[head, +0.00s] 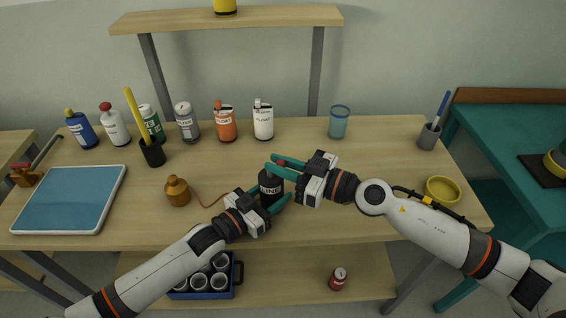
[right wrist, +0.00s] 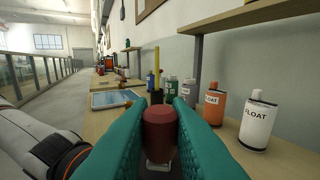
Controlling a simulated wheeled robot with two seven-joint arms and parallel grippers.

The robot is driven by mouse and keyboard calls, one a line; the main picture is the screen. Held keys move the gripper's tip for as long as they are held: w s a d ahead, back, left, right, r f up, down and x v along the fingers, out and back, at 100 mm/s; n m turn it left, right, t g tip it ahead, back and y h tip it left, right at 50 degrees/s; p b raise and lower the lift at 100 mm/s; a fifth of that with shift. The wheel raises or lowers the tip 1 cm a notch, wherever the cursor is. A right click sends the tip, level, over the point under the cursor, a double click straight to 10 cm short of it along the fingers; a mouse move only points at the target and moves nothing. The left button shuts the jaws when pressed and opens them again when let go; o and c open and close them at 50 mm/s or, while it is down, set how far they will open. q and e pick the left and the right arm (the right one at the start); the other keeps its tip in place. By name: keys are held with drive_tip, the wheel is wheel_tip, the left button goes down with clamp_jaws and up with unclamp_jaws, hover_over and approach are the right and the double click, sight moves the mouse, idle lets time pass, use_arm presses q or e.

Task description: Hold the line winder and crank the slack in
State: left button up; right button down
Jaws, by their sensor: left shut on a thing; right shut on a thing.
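The line winder (head: 270,185) is a dark drum with a white "LINE" label, standing upright near the table's front middle. My left gripper (head: 271,199) is shut on its body from the front left. A red crank knob (head: 281,164) shows at the winder's top. My right gripper (head: 275,165) is shut on this knob; in the right wrist view the dark red knob (right wrist: 159,128) sits between the teal fingers. A thin brown line (head: 207,203) runs from near my left gripper to a brass weight (head: 177,191) on the left. The fingers hide part of the winder.
A blue tray (head: 70,200) lies at the left. Several bottles, including an orange float bottle (head: 225,124), line the back beside a blue cup (head: 339,122). A yellow bowl (head: 443,189) sits at the right, near my right arm. A crate (head: 238,272) stands on the lower shelf.

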drive_tip(key=shift+s+a+r+m+t+h, duration=0.25)
drive_tip(key=shift+a+r+m+t+h, duration=0.15)
drive_tip(key=shift+t, duration=0.2)
drive_tip(key=m+t+h, duration=0.2)
drive_tip(key=t, duration=0.1)
drive_tip(key=shift+s+f+m, duration=0.1)
drive_tip(key=shift+f+m, duration=0.2)
drive_tip(key=shift+m, duration=0.1)
drive_tip(key=m+t+h, duration=0.1)
drive_tip(key=m+h, duration=0.1)
drive_tip(key=h, duration=0.1)
drive_tip(key=a+m+t+h, duration=0.1)
drive_tip(key=m+t+h, duration=0.1)
drive_tip(key=m+h, duration=0.1)
drive_tip(key=m+t+h, duration=0.2)
drive_tip(key=h, duration=0.3)
drive_tip(key=shift+s+a+f+m, duration=0.15)
drive_tip(key=shift+s+m, duration=0.05)
drive_tip(key=shift+m, duration=0.1)
drive_tip(key=shift+h, duration=0.5)
drive_tip(key=c, duration=1.4)
unclamp_jaws()
drive_tip(key=shift+o, duration=0.2)
drive_tip(key=s, duration=1.2)
drive_tip(key=shift+d, duration=0.3)
